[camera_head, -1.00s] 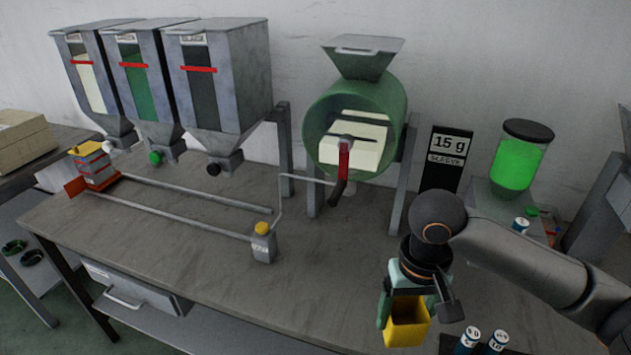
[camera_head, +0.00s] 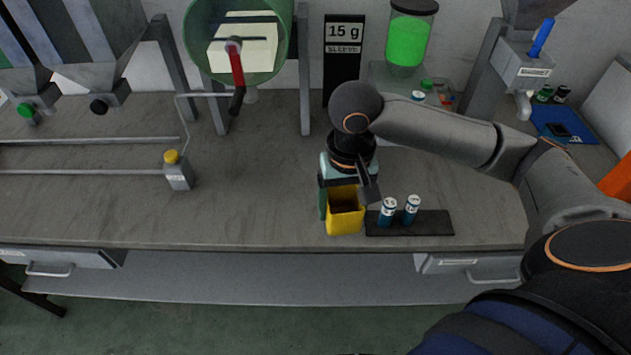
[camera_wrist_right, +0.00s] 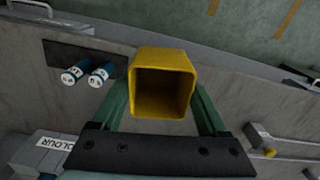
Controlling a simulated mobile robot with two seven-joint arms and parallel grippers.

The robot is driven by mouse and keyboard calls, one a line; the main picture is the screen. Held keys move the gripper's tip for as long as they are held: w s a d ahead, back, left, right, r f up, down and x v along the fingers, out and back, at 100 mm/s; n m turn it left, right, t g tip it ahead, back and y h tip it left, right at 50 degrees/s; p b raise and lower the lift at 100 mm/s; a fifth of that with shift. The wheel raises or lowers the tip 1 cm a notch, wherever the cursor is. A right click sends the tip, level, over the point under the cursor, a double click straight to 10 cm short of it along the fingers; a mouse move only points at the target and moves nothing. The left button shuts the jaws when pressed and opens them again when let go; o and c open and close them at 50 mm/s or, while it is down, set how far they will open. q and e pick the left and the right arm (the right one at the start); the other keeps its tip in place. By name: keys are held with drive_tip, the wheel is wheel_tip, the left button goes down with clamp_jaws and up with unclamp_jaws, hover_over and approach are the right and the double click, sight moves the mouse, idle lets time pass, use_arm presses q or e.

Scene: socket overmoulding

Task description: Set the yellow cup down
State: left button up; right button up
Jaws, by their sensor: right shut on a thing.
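The yellow cup (camera_head: 345,217) is square, open at the top, and upright near the front edge of the workbench, just left of a black mat. My right gripper (camera_head: 343,190) is shut on it, with its green fingers on either side. In the right wrist view the cup (camera_wrist_right: 162,84) sits between the two fingers (camera_wrist_right: 160,108), and its inside looks empty. I cannot tell whether the cup's base touches the bench. My left gripper is not in view.
The black mat (camera_head: 435,228) holds two blue-and-white vials (camera_head: 411,209), close to the cup's right. A small block with a yellow knob (camera_head: 178,172) stands left on the bench (camera_head: 260,205). A green drum (camera_head: 195,50) and a "15 g" sign (camera_head: 343,60) stand behind.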

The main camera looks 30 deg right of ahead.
drive_tip(key=shift+s+d+f+m, duration=0.2)
drive_tip(key=shift+d+m, duration=0.2)
drive_tip(key=w+d+f, duration=0.1)
drive_tip(key=w+f, duration=0.2)
drive_tip(key=w, duration=0.1)
drive_tip(key=w+d+f, duration=0.1)
drive_tip(key=w+f, duration=0.2)
drive_tip(key=w, duration=0.1)
drive_tip(key=w+d+f+b, duration=0.1)
drive_tip(key=w+f, duration=0.2)
drive_tip(key=w, duration=0.1)
drive_tip(key=shift+w+d, duration=0.35)
drive_tip(key=shift+d, duration=0.05)
drive_tip(key=f, duration=0.1)
drive_tip(key=f+p, duration=0.1)
drive_tip(key=f, duration=0.1)
drive_tip(key=shift+w+d, duration=0.15)
drive_tip(key=shift+w, duration=0.2)
drive_tip(key=shift+f, duration=0.3)
drive_tip(key=shift+f, duration=0.15)
drive_tip(key=o, duration=1.2)
drive_tip(key=shift+o, duration=0.2)
